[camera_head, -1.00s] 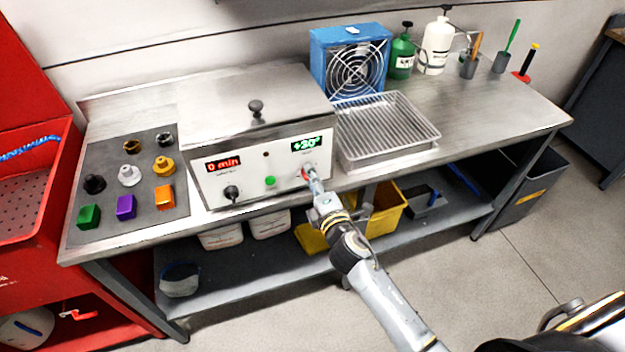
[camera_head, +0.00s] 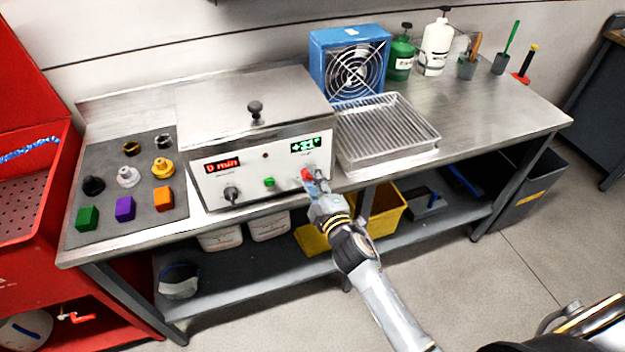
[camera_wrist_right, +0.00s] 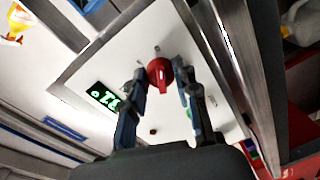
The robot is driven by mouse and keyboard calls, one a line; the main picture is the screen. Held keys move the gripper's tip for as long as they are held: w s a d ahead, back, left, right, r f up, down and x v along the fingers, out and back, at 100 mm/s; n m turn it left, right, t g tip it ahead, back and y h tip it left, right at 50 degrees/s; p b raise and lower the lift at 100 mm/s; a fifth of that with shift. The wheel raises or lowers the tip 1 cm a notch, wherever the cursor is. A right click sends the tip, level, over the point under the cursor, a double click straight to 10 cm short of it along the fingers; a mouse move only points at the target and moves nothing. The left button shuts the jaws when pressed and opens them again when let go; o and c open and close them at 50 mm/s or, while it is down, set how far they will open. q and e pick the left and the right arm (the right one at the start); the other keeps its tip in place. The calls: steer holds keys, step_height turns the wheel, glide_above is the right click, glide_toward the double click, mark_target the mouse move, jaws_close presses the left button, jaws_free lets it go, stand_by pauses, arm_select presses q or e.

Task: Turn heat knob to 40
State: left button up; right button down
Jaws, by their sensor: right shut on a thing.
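The white control panel (camera_head: 247,180) is on the front of a steel lidded box on the bench. Its red heat knob (camera_head: 307,174) is at the panel's right side, under a green display (camera_head: 306,145) whose digits are blurred. My right gripper (camera_head: 312,182) is shut on the red knob, partly hiding it. In the right wrist view the red knob (camera_wrist_right: 161,74) sits between the two fingers (camera_wrist_right: 158,85), with the green display (camera_wrist_right: 103,97) beside them. My left gripper is not in view.
A red "0 min" display (camera_head: 222,164), a black knob (camera_head: 231,193) and a green button (camera_head: 269,182) are left on the panel. A wire tray (camera_head: 424,125) stands right of the box. A grey mat (camera_head: 100,160) with several knobs and coloured blocks lies left.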

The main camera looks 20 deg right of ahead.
steer(key=c, duration=1)
jaws_free()
steer(key=shift+s, duration=0.1)
steer(key=s, duration=1.1)
steer(key=shift+s+d+r, duration=0.3)
steer(key=shift+s+d, duration=0.05)
steer(key=s+f+m+g, duration=0.2)
steer(key=s+f+g, duration=0.15)
steer(key=f, duration=0.75)
steer(key=s+f+m+g, duration=0.2)
steer(key=s+f, duration=0.2)
steer(key=f, duration=0.7)
steer(key=s+f+m+g, duration=0.2)
steer(key=s+f+g, duration=0.1)
steer(key=f, duration=0.8)
steer(key=s+d+f+m+g, duration=0.1)
steer(key=s+f+m+g, duration=0.1)
steer(key=s+f, duration=0.3)
steer(key=s+d+f+m+g, duration=0.2)
steer(key=s+f, duration=0.4)
steer(key=s, duration=0.8)
steer(key=s+d+f+m+g+h, duration=0.1)
steer(key=s+f+g, duration=0.3)
steer(key=s, duration=0.5)
steer(key=shift+s+d+f+m, duration=0.1)
steer(key=shift+d+f+m, duration=0.3)
steer(key=shift+f, duration=0.25)
steer(key=shift+s+d+f+m, duration=0.1)
steer(key=shift+d+f+m, duration=0.25)
steer(key=shift+f, duration=0.25)
